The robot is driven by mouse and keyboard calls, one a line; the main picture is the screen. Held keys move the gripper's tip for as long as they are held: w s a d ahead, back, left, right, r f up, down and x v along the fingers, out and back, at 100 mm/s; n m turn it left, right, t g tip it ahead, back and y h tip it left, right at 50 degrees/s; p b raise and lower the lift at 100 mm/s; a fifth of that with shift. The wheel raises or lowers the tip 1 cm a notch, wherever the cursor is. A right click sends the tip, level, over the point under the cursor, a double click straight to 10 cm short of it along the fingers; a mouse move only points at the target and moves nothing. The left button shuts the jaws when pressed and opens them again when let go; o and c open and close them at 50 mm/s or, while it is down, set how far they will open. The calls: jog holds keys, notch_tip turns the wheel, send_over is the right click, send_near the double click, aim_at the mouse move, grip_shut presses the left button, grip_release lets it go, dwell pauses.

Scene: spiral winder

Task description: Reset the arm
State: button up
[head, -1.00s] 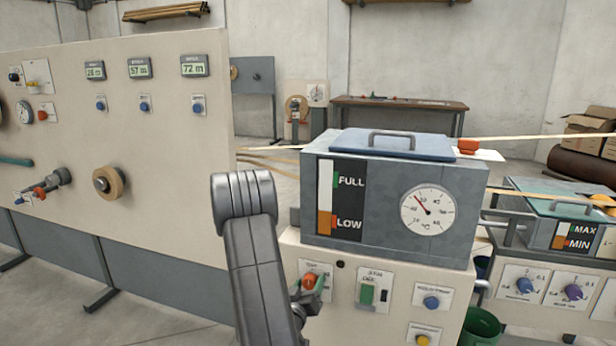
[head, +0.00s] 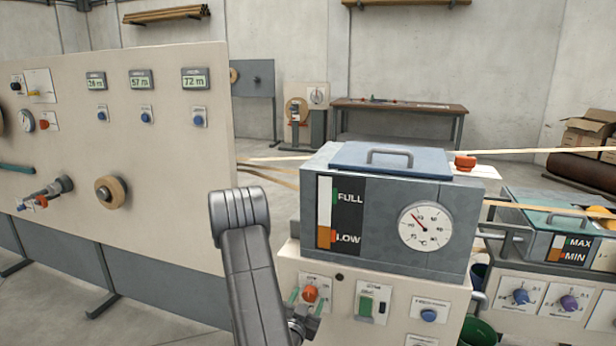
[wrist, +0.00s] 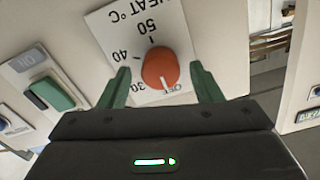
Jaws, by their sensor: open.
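My gripper (wrist: 163,90) is open in the wrist view, its two green fingers on either side of an orange-red heat knob (wrist: 160,70). The fingers stand apart from the knob's sides, with gaps showing. The knob's white mark points toward OFF on its dial plate. In the head view my gripper (head: 304,308) is low at the front of the tank's stand, by the same knob (head: 310,293). My grey arm link (head: 250,270) rises in front of the stand's left side.
The grey tank (head: 390,250) with a blue lid and round gauge stands right above the knob. A green switch (wrist: 50,94) sits beside the knob plate. A panel (head: 160,160) with displays and knobs fills the left. A second tank (head: 540,235) stands right.

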jog(key=shift+v, duration=2.05)
